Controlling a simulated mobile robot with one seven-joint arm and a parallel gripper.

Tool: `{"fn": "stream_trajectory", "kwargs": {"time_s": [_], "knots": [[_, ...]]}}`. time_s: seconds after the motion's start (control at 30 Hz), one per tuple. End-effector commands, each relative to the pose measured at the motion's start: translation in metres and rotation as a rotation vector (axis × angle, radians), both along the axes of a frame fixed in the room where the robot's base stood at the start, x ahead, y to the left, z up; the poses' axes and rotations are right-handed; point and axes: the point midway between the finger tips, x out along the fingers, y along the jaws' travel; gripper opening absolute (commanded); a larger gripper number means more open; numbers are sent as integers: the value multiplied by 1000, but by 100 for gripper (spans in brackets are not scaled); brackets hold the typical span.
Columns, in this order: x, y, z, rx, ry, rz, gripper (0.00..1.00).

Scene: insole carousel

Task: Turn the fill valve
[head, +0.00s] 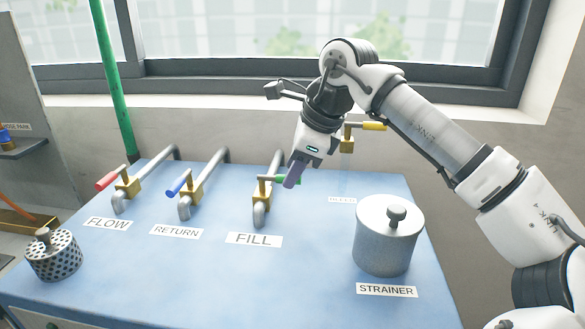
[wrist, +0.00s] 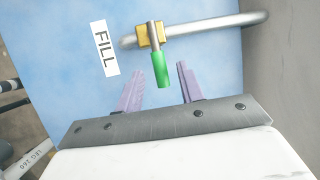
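The fill valve (head: 262,193) is a brass body on a grey pipe behind the FILL label (head: 254,240). Its green lever handle points right in the head view. In the wrist view the green handle (wrist: 161,70) points towards my gripper, with the brass body (wrist: 150,34) beyond it. My gripper (head: 291,180) has purple fingers and is at the handle, partly hiding it in the head view. In the wrist view the fingers stand apart, one on each side of the handle's end, with visible gaps. Nothing is gripped.
The return valve (head: 185,191) with a blue handle and the flow valve (head: 125,188) with a red handle stand left. A yellow-handled valve (head: 348,139) is behind my gripper. A lidded strainer pot (head: 384,247) stands right; a perforated basket (head: 54,259) is front left.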

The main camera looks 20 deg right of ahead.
Motion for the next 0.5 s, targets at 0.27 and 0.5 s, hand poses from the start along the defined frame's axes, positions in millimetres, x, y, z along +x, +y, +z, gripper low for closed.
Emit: {"fn": "stream_trajectory", "kwargs": {"time_s": [0.27, 0.5], "knots": [[3, 3, -9, -1, -1, 1, 38], [3, 3, -9, 0, -1, 0, 26]]}}
